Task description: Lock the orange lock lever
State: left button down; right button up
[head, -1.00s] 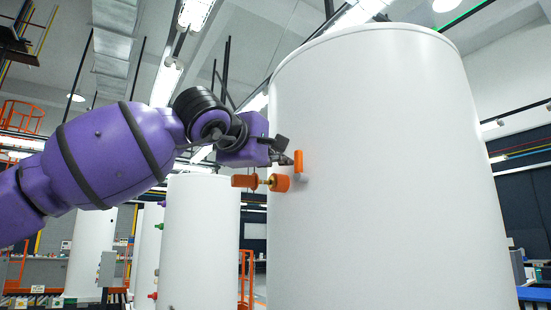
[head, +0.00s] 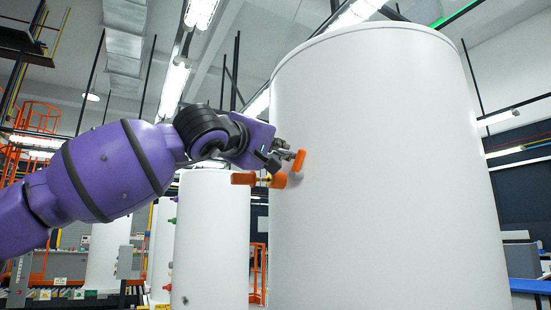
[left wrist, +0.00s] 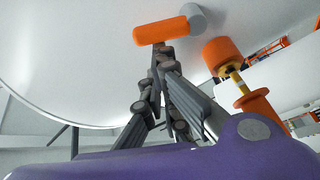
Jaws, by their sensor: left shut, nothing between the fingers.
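The orange lock lever (head: 299,160) is a short orange bar on the side of the large white tank (head: 390,180). In the head view it is tilted, its top leaning right, beside a small grey mount (head: 295,177). In the left wrist view the lever (left wrist: 160,31) lies across the top next to the grey cylindrical mount (left wrist: 194,18). My left gripper (head: 289,154) is shut and empty, just left of the lever. In the left wrist view its fingertips (left wrist: 160,48) are at the lever's lower edge and seem to touch it. My right gripper is not in view.
Just below my left gripper, an orange fitting with a brass-coloured shaft (head: 245,179) sticks out left from the tank; its orange end pieces also show in the left wrist view (left wrist: 222,55). A smaller white tank (head: 210,240) stands behind. Right of the lever, the tank wall is bare.

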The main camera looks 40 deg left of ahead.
pick_arm(q)
jog(key=d+m+h, duration=0.1)
jog(key=m, duration=0.1)
jog(key=d+m+t+h+b, duration=0.1)
jog(key=m, duration=0.2)
jog(key=d+m, duration=0.1)
jog(key=m, duration=0.2)
jog(key=shift+s+d+f+t+h+b, duration=0.3)
jog(key=shift+d+f+h+b, duration=0.05)
jog(key=shift+h, duration=0.05)
dwell(0.4)
